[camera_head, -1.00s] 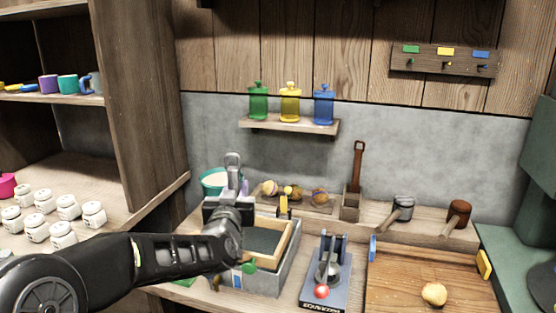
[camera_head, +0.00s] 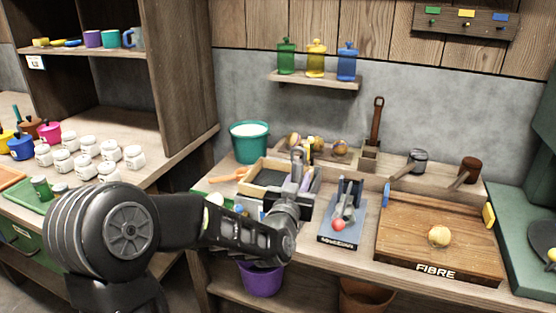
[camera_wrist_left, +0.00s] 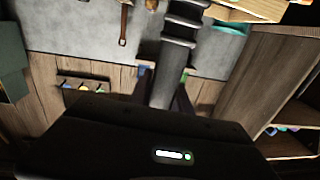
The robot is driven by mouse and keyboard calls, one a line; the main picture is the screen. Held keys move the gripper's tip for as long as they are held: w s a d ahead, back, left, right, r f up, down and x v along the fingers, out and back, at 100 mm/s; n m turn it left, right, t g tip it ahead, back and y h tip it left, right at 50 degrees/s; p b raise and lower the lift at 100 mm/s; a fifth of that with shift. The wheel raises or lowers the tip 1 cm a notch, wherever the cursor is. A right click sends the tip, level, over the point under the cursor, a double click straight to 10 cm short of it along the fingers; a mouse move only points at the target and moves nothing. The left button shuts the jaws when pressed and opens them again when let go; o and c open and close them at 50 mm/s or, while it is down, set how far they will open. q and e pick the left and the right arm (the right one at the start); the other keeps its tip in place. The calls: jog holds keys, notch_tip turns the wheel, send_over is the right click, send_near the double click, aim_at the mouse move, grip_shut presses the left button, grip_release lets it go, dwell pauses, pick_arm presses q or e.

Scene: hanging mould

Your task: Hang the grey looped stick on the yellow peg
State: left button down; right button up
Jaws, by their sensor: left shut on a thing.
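The grey looped stick (camera_head: 297,162) stands roughly upright in my left gripper (camera_head: 291,192), loop end up. My left gripper is shut on it, above the worktop near the wooden-framed tray. In the left wrist view the grey stick (camera_wrist_left: 172,72) runs up the picture from between the fingers (camera_wrist_left: 164,92); the gripped part is hidden. The yellow peg (camera_head: 464,24) is small, on the dark wooden peg board at the upper right, under a yellow tag (camera_head: 466,13). It is well away from the gripper. My right gripper is not in view.
A shelf (camera_head: 315,80) with green, yellow and blue bottles is on the wall between stick and peg board. A teal bucket (camera_head: 249,143), a blue stand (camera_head: 342,232) and a wooden FIBRE board (camera_head: 437,268) are on the worktop. Wall space below the peg board is clear.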

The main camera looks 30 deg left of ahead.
pick_arm(q)
jog(key=s+d+f+m+h, duration=0.1)
jog(key=d+f+m+h, duration=0.2)
jog(key=d+f, duration=1.1)
jog(key=shift+s+d+f+t+h, duration=0.25)
jog(key=shift+d+f+t+h, duration=0.1)
jog(key=shift+h, duration=0.65)
